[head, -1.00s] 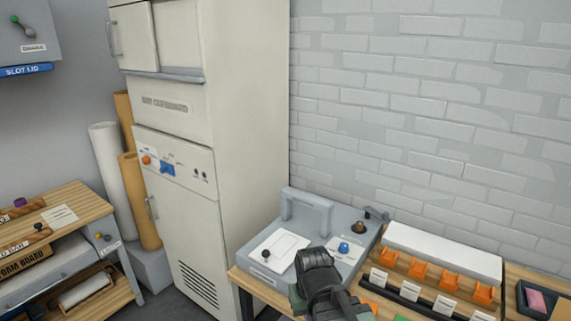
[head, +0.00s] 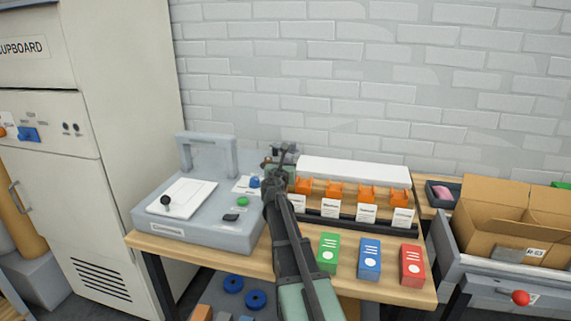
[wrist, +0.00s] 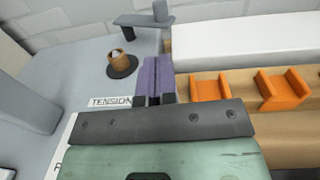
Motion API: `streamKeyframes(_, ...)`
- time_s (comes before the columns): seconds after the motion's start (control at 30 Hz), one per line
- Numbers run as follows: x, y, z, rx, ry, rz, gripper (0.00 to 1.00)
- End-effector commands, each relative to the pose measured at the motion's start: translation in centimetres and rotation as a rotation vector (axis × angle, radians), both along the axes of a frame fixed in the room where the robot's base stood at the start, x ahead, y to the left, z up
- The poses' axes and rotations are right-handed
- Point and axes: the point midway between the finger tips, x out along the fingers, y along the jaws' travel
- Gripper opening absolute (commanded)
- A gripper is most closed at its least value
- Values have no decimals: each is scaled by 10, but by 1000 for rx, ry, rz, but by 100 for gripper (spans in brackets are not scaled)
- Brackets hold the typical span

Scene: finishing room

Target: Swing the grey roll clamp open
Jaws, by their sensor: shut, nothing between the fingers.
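The grey roll clamp (wrist: 145,19), a flat arm with an upright post, is at the back right of the grey machine in the wrist view. In the head view it shows small (head: 286,148), just past the end of my arm. My gripper (wrist: 155,64) has its purple fingers together with nothing between them. They point toward the clamp and appear a little short of it, below its post in the picture. Whether they touch it I cannot tell. In the head view my own arm hides the fingers.
A brown knob (wrist: 120,62) stands left of the fingers, by a TENSION label (wrist: 109,102). Orange holders (wrist: 282,90) and a long white block (wrist: 245,38) lie to the right. Green, blue and red boxes (head: 369,259) stand at the bench front.

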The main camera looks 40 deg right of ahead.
Motion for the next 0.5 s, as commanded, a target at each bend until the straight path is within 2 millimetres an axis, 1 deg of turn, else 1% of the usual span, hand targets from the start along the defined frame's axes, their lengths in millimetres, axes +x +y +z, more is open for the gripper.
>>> streamKeyframes(0.03, 7, -7, 0, 1, -1, -1, 0)
streamKeyframes(0.5, 72, -81, -1, 3, -2, -2, 0)
